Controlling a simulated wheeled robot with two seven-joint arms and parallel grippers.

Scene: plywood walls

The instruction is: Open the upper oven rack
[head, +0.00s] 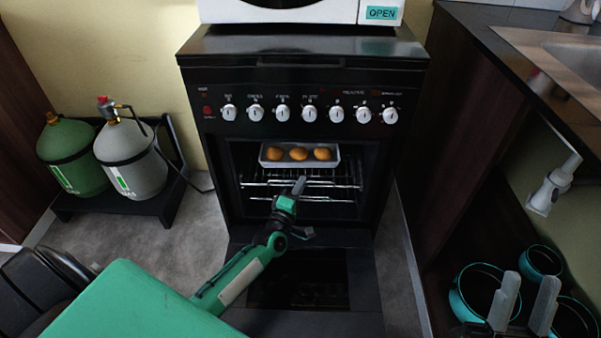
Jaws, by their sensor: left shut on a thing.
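The black oven (213,170) stands in the middle with its door (262,325) folded down. Inside, the upper oven rack (345,184) is a wire shelf bearing a white tray (265,163) with three browned buns (298,153). A lower wire rack (338,201) shows just beneath it. My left gripper (298,186) reaches into the oven opening and is shut on the upper rack's front edge; the exact contact is small and partly hidden by the fingers. My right gripper (523,303) is at the lower right, fingers apart and empty, away from the oven.
Green (70,155) and grey (130,160) gas cylinders stand on a black stand at the left. A dark counter (460,130) borders the oven on the right. Teal-rimmed pots (541,261) sit low at the right, near my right gripper.

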